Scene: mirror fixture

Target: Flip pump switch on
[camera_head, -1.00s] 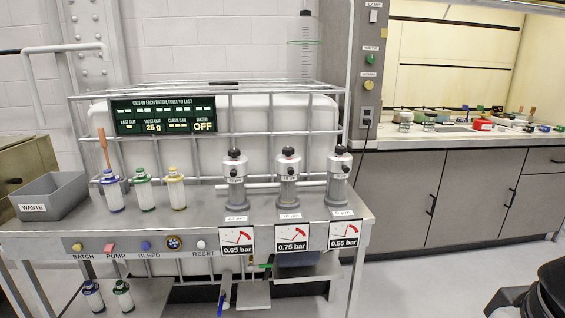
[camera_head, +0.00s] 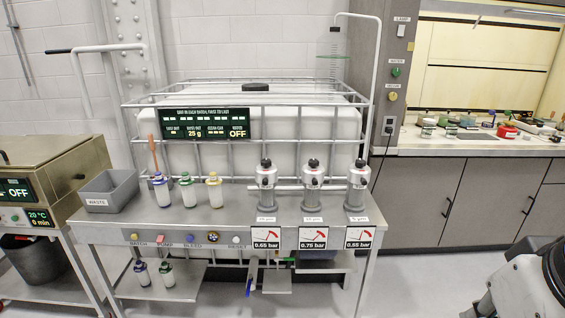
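The pump switch (camera_head: 163,239) is a small pink-red rocker on the front panel of the steel bench (camera_head: 110,228). It sits between a yellow batch button (camera_head: 134,237) and a blue bleed button (camera_head: 189,238). It is too small to tell its position. The dark green display panel (camera_head: 192,123) above the bench reads OFF at its lower right. Part of my arm shows at the lower right, far from the switch. My gripper is not clearly in view.
Three filter housings (camera_head: 312,190) with gauge cards stand on the bench's right. Small bottles (camera_head: 188,190) and a grey waste tray (camera_head: 108,191) stand on its left. A heated bath (camera_head: 45,175) stands at far left. Open floor lies to the right, before grey cabinets (camera_head: 425,200).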

